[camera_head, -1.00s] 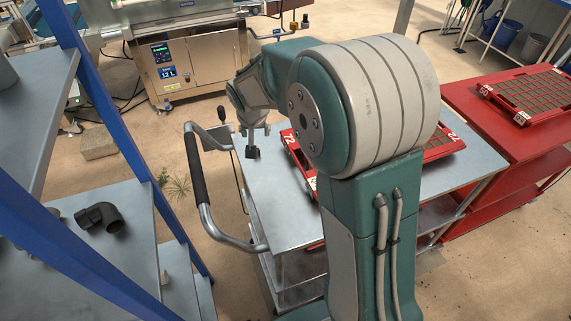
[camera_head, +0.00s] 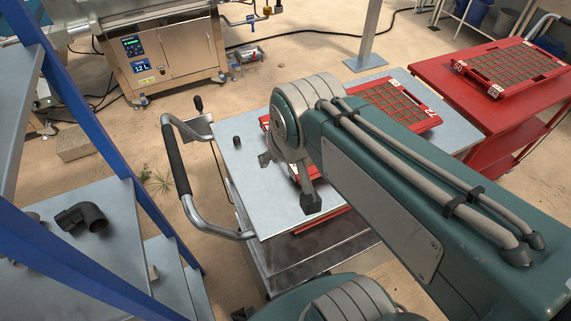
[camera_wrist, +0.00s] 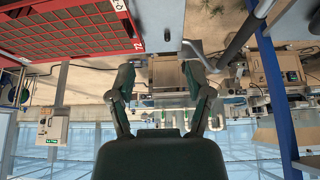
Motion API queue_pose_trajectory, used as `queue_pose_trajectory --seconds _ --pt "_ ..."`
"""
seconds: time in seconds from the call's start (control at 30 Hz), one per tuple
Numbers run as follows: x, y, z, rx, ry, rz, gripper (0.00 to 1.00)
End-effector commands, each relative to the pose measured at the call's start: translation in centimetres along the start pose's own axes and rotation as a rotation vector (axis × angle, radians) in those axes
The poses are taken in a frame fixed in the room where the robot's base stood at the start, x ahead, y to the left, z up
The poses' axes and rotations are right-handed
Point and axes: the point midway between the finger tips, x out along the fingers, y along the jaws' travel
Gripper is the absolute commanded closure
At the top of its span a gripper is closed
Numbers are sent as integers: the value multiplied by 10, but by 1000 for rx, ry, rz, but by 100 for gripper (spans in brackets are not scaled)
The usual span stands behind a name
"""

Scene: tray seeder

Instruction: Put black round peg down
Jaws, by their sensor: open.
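The black round peg (camera_head: 237,141) stands upright on the grey metal top of the cart (camera_head: 240,180), near its back left corner. My gripper (camera_head: 287,181) is to the right of and nearer the camera than the peg, apart from it. In the wrist view, my gripper (camera_wrist: 159,84) has its two fingers spread wide with nothing between them.
A red tray (camera_head: 412,122) lies on the cart, partly hidden by my arm; it also shows in the wrist view (camera_wrist: 70,45). A curved handle (camera_head: 178,165) borders the cart's left side. A blue-framed shelf holds a black pipe elbow (camera_head: 82,216). A red table stands at right.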

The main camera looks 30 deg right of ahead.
Motion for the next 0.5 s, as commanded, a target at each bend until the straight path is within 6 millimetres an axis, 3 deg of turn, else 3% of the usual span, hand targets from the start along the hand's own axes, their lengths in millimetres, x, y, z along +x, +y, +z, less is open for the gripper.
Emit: queue_pose_trajectory --seconds 0.2,0.5 --pt "-12 0 32 -36 17 -19 35" --pt "-13 0 36 -43 16 -22 35"
